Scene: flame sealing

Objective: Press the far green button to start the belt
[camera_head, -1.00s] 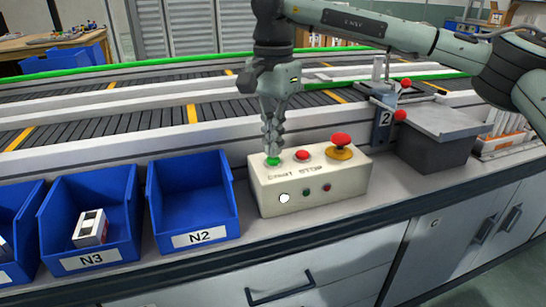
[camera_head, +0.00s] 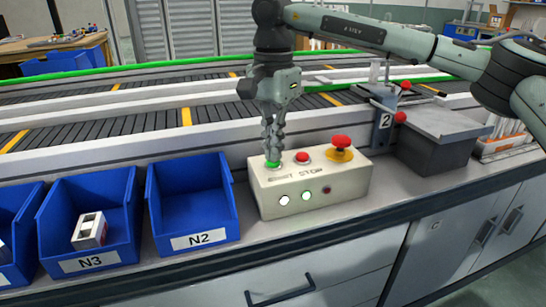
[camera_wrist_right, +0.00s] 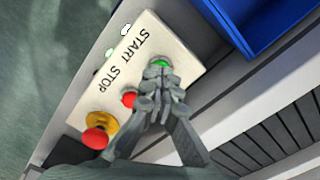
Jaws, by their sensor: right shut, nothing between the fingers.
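A cream control box (camera_head: 345,188) stands on the counter in front of the belt. The green START button (camera_head: 272,165) is at the left end of its top, and also shows in the right wrist view (camera_wrist_right: 160,63). Beside it are the red STOP button (camera_head: 303,157) and a red mushroom knob on a yellow base (camera_head: 341,147). My right gripper (camera_head: 273,152) points down, shut and empty, its fingertips at the green button and seemingly touching it. Two lamps on the box front glow, one white (camera_head: 283,200) and one green (camera_head: 306,196). My left gripper is out of view.
The conveyor belt (camera_head: 90,131) with yellow stripes runs behind the box. Blue bins N2 (camera_head: 190,205) and N3 (camera_head: 88,222) stand to the left; N3 holds a small white box (camera_head: 90,230). A grey block (camera_head: 440,145) stands to the right.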

